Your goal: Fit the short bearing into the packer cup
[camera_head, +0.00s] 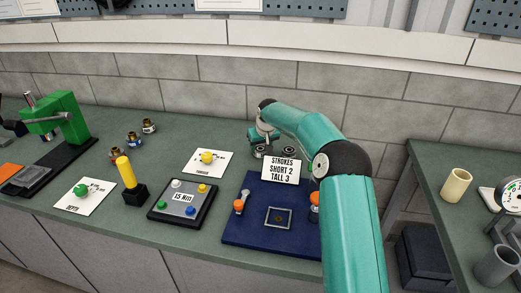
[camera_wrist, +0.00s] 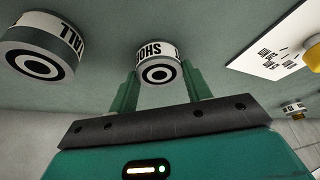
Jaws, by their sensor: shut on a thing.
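The short bearing (camera_wrist: 158,70) has a white band with "SHO" readable and a black ring on its end. My gripper (camera_wrist: 160,84) is shut on it, one green finger on each side. In the head view my gripper (camera_head: 263,135) is at the back of the bench, behind the strokes sign. The tall bearing (camera_wrist: 42,50), labelled "TALL", stands apart to the left in the wrist view. A square grey frame with a dark centre (camera_head: 278,218) lies on the blue mat; I cannot tell whether it is the packer cup. Whether the bearing is lifted is unclear.
The sign (camera_head: 282,170) reads "STROKES SHORT 2 TALL 3" at the back of the blue mat (camera_head: 255,240). Orange-topped parts flank the frame. A button panel (camera_head: 183,204), a yellow-handled tool (camera_head: 126,174) and a card with a yellow knob (camera_head: 207,159) stand left.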

